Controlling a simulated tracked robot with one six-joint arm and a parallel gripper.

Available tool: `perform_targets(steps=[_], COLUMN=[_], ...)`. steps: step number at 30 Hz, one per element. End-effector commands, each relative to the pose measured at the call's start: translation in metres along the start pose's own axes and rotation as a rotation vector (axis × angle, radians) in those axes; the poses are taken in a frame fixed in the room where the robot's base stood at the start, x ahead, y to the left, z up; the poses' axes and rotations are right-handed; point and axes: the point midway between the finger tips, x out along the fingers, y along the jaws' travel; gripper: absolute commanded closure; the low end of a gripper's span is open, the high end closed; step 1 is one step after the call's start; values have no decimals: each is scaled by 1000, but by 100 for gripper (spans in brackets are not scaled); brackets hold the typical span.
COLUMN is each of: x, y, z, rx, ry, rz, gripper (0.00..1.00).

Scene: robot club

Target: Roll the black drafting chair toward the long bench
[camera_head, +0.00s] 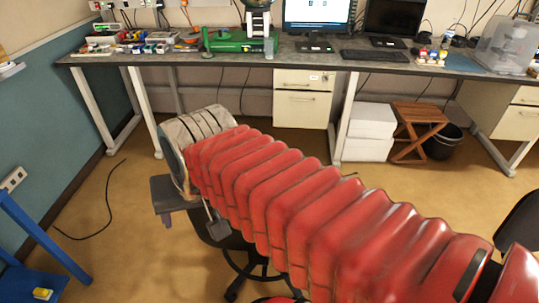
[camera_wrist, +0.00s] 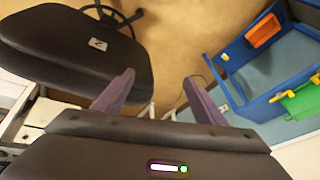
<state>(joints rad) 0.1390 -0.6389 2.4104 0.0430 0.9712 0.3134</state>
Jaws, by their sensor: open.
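The black drafting chair is partly hidden by my red arm in the head view, where its dark base and wheels (camera_head: 247,272) show below the arm. In the wrist view a large black padded part of a chair (camera_wrist: 70,50), with a small light plate on it, fills the upper left, and dark base spokes show beyond it. The long bench (camera_head: 247,60) runs across the back.
A white drawer unit (camera_head: 303,105), white boxes (camera_head: 368,130), a wooden stool (camera_head: 415,122) and a black bin (camera_head: 443,142) stand under the bench. A cable (camera_head: 98,225) lies on the floor at left. A blue frame (camera_wrist: 262,85) stands right in the wrist view. Open floor lies before the bench.

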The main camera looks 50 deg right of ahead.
Motion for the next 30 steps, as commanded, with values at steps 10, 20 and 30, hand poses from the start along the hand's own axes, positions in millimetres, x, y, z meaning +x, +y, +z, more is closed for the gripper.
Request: perform_targets(steps=[10, 20, 30], x=[2, 2, -1], y=[58, 126, 188], z=[-45, -79, -96], rx=[744, 1445, 1991], ry=[-107, -186, -250], rz=[68, 126, 168], gripper=[28, 28, 28])
